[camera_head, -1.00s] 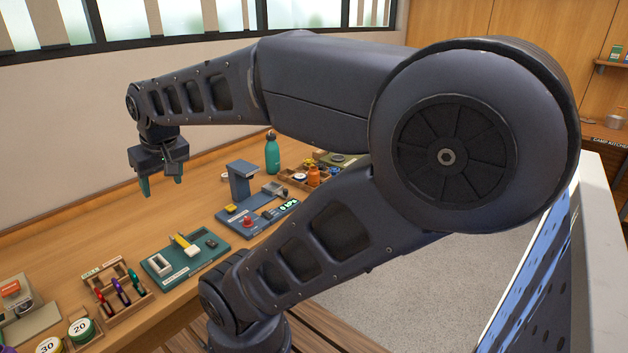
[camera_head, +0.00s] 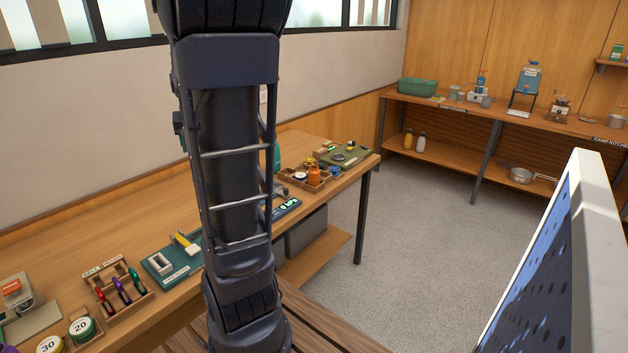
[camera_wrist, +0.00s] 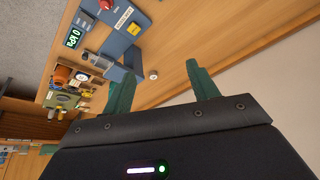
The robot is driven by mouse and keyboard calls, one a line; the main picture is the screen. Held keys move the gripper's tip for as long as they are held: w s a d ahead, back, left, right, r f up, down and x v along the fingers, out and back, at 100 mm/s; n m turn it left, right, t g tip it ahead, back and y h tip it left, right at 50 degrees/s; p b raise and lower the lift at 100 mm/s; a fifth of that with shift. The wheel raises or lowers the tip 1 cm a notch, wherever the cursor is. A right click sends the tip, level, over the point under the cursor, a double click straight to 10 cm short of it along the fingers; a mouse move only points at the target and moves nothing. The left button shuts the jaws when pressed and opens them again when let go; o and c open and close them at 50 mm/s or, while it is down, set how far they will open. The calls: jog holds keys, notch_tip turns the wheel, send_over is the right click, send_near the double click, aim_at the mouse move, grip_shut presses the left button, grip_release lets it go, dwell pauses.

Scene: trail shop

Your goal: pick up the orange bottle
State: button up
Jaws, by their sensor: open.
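The orange bottle (camera_head: 314,176) stands in a small wooden tray (camera_head: 294,184) near the far right end of the wooden bench in the head view. A small orange shape in the wrist view (camera_wrist: 62,75), at the left, appears to be the same bottle. My gripper (camera_wrist: 160,70) shows in the wrist view with its two green fingers spread and nothing between them. It is well away from the bottle. In the head view my arm stands upright in front of the bench and hides most of the gripper.
A green mat (camera_head: 345,157) with small items lies beyond. The floor (camera_head: 420,230) right of the bench is clear.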

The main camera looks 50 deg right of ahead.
jog(key=w+d+f+m, duration=0.2)
jog(key=d, duration=0.5)
jog(key=w+d+f+m, duration=0.1)
jog(key=d+f, duration=0.1)
jog(key=d, duration=0.5)
jog(key=m+g+h, duration=0.3)
jog(key=m, duration=0.4)
send_over(315, 175)
jog(key=w+a, duration=0.1)
jog(key=w, duration=0.1)
notch_tip(315, 175, down, 16)
jog(key=shift+s+a+x, duration=0.1)
jog(key=shift+s+x, duration=0.05)
jog(key=shift+x, duration=1.55)
jog(key=shift+s+a+x, duration=0.1)
jog(key=shift+s+x, duration=0.05)
jog(key=shift+x, duration=1.55)
jog(key=shift+s+a+x, duration=0.1)
jog(key=shift+x, duration=1.65)
jog(key=shift+f, duration=0.15)
jog(key=shift+c, duration=0.2)
jog(key=c, duration=0.8)
